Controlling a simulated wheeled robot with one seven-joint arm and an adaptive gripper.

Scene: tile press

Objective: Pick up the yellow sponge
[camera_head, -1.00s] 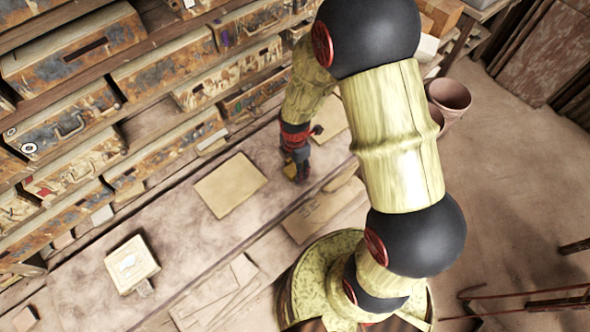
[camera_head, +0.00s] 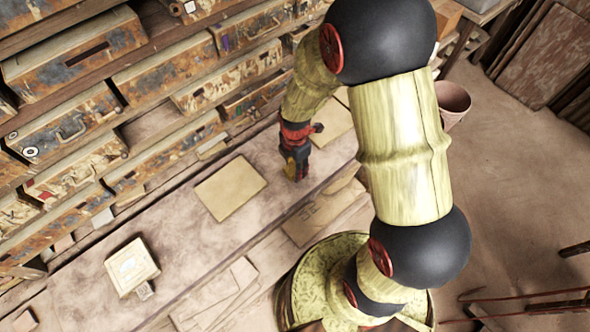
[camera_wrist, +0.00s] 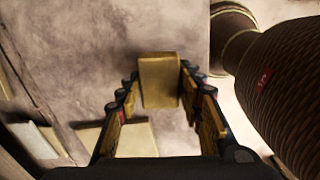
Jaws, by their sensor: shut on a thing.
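The yellow sponge (camera_wrist: 160,80) is a small yellow block, seen in the wrist view between my fingertips. My gripper (camera_wrist: 158,82) is shut on it, with a finger against each side. In the head view my gripper (camera_head: 296,172) points down over the bench, beyond the tan square board. The sponge is too small and too covered by the fingers to make out clearly there. I cannot tell how far it is above the bench top.
The bench (camera_head: 205,235) carries a tan square board (camera_head: 230,188) and a pale box-like block (camera_head: 131,266) at lower left. Shelves of worn drawers (camera_head: 150,75) line the back. Bench top between board and block is clear. A clay pot (camera_head: 452,100) stands at right.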

